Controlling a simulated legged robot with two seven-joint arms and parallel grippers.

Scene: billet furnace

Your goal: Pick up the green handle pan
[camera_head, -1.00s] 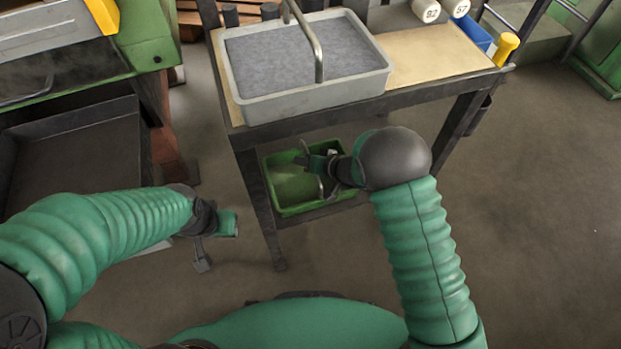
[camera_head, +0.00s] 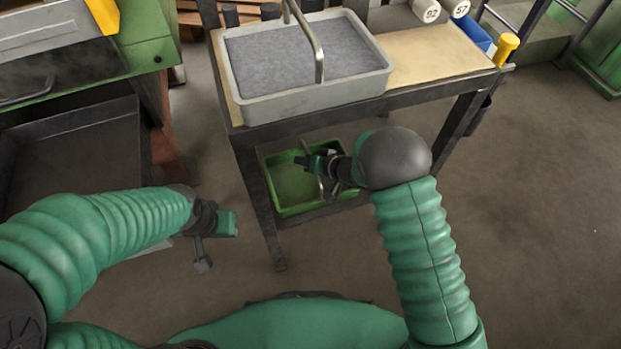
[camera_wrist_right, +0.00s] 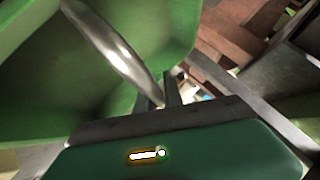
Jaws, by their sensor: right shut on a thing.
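The green pan (camera_head: 290,207) sits low under the table, at its lower shelf. Its curved metal handle rises beside my right gripper (camera_head: 308,161). In the right wrist view the shiny metal handle (camera_wrist_right: 112,50) runs diagonally to my right gripper (camera_wrist_right: 168,90), with the green pan wall (camera_wrist_right: 165,25) behind it. My right gripper is shut on the handle; the exact contact is partly hidden. My left gripper (camera_head: 212,245) hangs in free space left of the table, away from the pan; its finger gap is not clear.
A grey tray (camera_head: 258,113) with its own metal handle stands on the table (camera_head: 435,52) above the green pan. A table leg (camera_head: 262,205) stands just left of the pan. A green machine (camera_head: 145,40) is at left. The floor (camera_head: 540,200) at right is clear.

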